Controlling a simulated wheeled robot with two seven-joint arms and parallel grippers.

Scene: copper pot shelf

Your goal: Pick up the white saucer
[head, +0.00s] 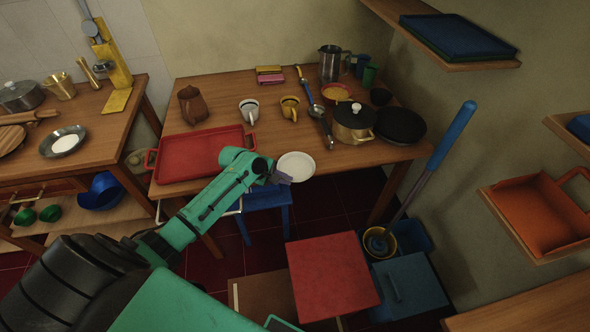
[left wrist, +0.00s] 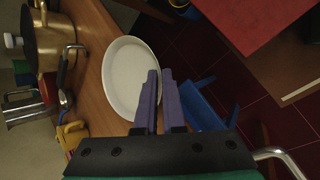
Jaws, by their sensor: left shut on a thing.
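The white saucer (head: 296,164) is at the front edge of the wooden table, partly past that edge. My left gripper (head: 283,178) comes in from the left and is shut on the near rim of the saucer. In the left wrist view, the purple fingers of my left gripper (left wrist: 160,78) close on the right rim of the saucer (left wrist: 125,75), with its empty dish face showing. I cannot tell whether the saucer still touches the table. My right gripper is not in view.
A red tray (head: 196,153) lies left of the saucer. Cups, a ladle, a brass pot (head: 352,122) and a black pan (head: 400,126) stand behind and to the right. A blue stool (head: 263,199) is below the table edge. A red-topped box (head: 331,274) stands in front.

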